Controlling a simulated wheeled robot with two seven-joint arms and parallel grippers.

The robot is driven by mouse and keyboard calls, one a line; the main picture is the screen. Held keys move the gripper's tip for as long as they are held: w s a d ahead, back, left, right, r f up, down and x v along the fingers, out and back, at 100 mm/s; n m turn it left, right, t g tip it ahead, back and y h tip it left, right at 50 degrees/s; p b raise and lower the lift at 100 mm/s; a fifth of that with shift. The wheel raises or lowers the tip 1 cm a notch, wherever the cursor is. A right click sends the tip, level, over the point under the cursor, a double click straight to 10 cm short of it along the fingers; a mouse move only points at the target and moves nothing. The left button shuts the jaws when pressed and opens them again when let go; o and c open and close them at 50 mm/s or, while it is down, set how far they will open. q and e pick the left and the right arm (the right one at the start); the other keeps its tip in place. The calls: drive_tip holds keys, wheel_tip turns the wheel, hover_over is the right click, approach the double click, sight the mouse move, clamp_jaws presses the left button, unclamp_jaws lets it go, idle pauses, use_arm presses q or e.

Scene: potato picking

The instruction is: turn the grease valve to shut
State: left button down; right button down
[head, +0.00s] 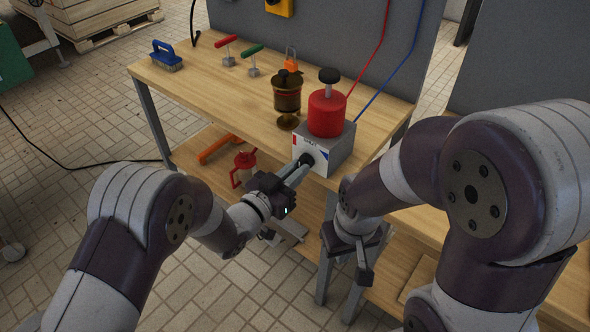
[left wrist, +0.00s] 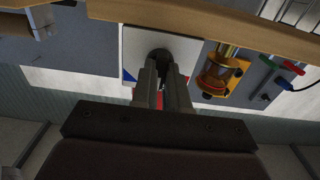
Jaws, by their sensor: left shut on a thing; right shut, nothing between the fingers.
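A grey box (head: 342,150) with a white, labelled front stands at the front edge of the wooden bench. A red cylinder (head: 327,114) with a black top knob sits on it. A black knob (head: 306,159) projects from the box's front; I take it for the grease valve. My left gripper (head: 299,170) is shut on this knob from the front. In the left wrist view, the fingers (left wrist: 162,82) close around the knob (left wrist: 160,56), partly hiding it; its turn angle is unclear. My right gripper (head: 363,275) hangs low in front of the bench, shut and empty.
An amber glass cup (head: 287,93) with a brass base stands left of the box. Red and blue lines run behind the box.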

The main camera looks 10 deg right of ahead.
idle(0.4)
use_arm(q)
drive_tip(key=c, duration=1.1)
unclamp_jaws()
drive_tip(key=shift+c, duration=0.2)
drive_tip(key=shift+a, duration=0.1)
drive_tip(key=p+v, duration=0.1)
drive_tip(key=v, duration=1.1)
drive_tip(key=shift+s+a+p, duration=0.15)
drive_tip(key=shift+s+p, duration=0.15)
drive_tip(key=shift+p, duration=0.1)
drive_tip(key=shift+f, duration=0.1)
